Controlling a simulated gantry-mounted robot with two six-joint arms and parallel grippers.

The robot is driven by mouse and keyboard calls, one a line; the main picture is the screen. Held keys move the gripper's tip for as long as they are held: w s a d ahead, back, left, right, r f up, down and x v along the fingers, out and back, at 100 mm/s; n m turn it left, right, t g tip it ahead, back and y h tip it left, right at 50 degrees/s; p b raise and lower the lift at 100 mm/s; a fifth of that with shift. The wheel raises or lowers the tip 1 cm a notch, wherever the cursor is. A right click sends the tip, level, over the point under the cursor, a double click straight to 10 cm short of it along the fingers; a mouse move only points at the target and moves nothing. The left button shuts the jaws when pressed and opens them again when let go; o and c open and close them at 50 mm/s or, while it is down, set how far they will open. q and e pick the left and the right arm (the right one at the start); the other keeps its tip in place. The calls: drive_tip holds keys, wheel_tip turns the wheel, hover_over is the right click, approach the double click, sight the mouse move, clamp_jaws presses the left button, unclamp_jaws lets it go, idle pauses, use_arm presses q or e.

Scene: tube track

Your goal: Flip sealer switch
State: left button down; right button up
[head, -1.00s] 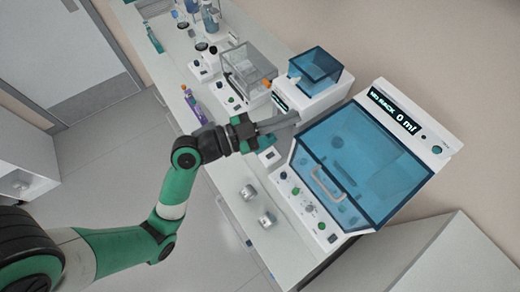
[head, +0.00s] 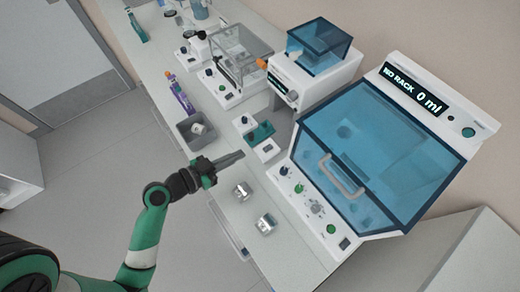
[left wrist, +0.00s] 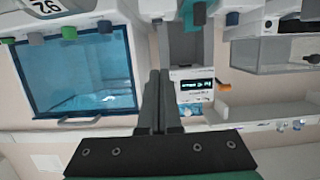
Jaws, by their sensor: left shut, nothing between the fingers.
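No label marks which machine is the sealer, so I cannot tell it apart for sure. My left gripper (head: 238,156) is shut and empty, over the bench front, apart from the machines. It also shows in the left wrist view (left wrist: 160,76). My right gripper is not in view.
A large cabinet with a blue window (head: 375,150) reads "NO RACK 0 ml". A small white device with a green block (head: 260,133), a grey bin (head: 186,133), two metal pieces (head: 265,224) and a clear-walled box (head: 238,60) stand on the bench. The floor at left is clear.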

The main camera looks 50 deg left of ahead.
use_arm(q)
hover_over(269, 148)
drive_tip(key=s, duration=0.4)
wheel_tip(269, 148, down, 2)
wheel_tip(269, 148, down, 4)
drive_tip(key=shift+w+a+r+b, duration=0.1)
drive_tip(key=shift+w+a+b, duration=0.05)
drive_tip(key=shift+b, duration=0.6)
drive_tip(key=shift+f, duration=0.25)
drive_tip(key=shift+f+b, duration=0.6)
drive_tip(key=shift+b, duration=0.35)
drive_tip(key=shift+r, duration=0.1)
drive_tip(key=r+p+v, duration=0.2)
drive_tip(key=v, duration=0.9)
drive_tip(key=shift+r, duration=0.25)
